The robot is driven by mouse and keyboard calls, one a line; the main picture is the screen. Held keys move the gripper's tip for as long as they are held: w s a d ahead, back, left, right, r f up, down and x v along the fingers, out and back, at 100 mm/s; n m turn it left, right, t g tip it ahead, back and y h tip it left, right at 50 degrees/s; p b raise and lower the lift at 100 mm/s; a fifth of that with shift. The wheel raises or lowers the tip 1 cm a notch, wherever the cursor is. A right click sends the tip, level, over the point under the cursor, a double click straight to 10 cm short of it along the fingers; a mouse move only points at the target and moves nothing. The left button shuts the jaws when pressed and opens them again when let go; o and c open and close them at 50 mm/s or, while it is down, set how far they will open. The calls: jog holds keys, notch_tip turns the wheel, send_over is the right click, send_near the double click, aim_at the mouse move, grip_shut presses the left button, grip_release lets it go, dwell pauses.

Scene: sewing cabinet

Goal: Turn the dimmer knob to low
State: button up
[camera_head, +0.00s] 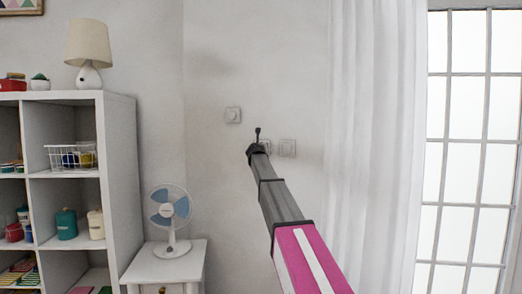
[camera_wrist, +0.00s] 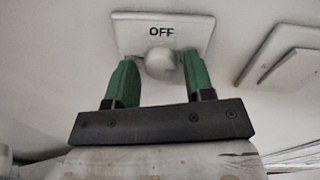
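In the wrist view a white wall plate (camera_wrist: 125,33) marked "OFF" carries a rounded grey-white dimmer knob (camera_wrist: 160,63) just below the lettering. My gripper (camera_wrist: 160,58) has green fingers, one on each side of the knob. A narrow gap seems to show between each finger and the knob, so the fingers look open around it; contact is hard to judge. In the head view my gripper (camera_head: 257,133) is a small dark shape at the wall, near several white wall plates. No pointer mark is clear on the knob.
A wall plate (camera_head: 233,115) is up and left of my gripper, and another (camera_head: 287,148) is to the right. Raised plates (camera_wrist: 283,55) show at right in the wrist view. A white curtain (camera_head: 370,130) hangs at right; a fan (camera_head: 170,215) and shelf (camera_head: 120,180) stand at left.

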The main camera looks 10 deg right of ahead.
jog(key=shift+o, duration=0.3)
jog(key=v, duration=1)
jog(key=shift+s, duration=0.4)
jog(key=shift+a+r, duration=0.1)
jog(key=s+d+f+m+g, duration=0.25)
jog(key=s+f+m, duration=0.35)
jog(key=f, duration=0.7)
jog(key=s+d+f+m+g+y, duration=0.1)
jog(key=s+f+m+g, duration=0.35)
jog(key=f, duration=0.85)
jog(key=s+d+f+m+g, duration=0.2)
jog(key=s+f+m, duration=0.5)
jog(key=f, duration=0.5)
jog(key=s+a+f+m+g+y, duration=0.1)
jog(key=s+f+m+g, duration=0.3)
jog(key=s+f+m, duration=0.4)
jog(key=s+a+f+m+g+y, duration=0.1)
jog(key=s+f+m+g+y, duration=0.2)
jog(key=s+f+m, duration=0.6)
jog(key=s+f+g, duration=0.1)
jog(key=s+f, duration=0.5)
jog(key=s, duration=0.6)
jog(key=shift+a+y, duration=0.15)
jog(key=shift+y, duration=0.15)
jog(key=shift+s, duration=0.15)
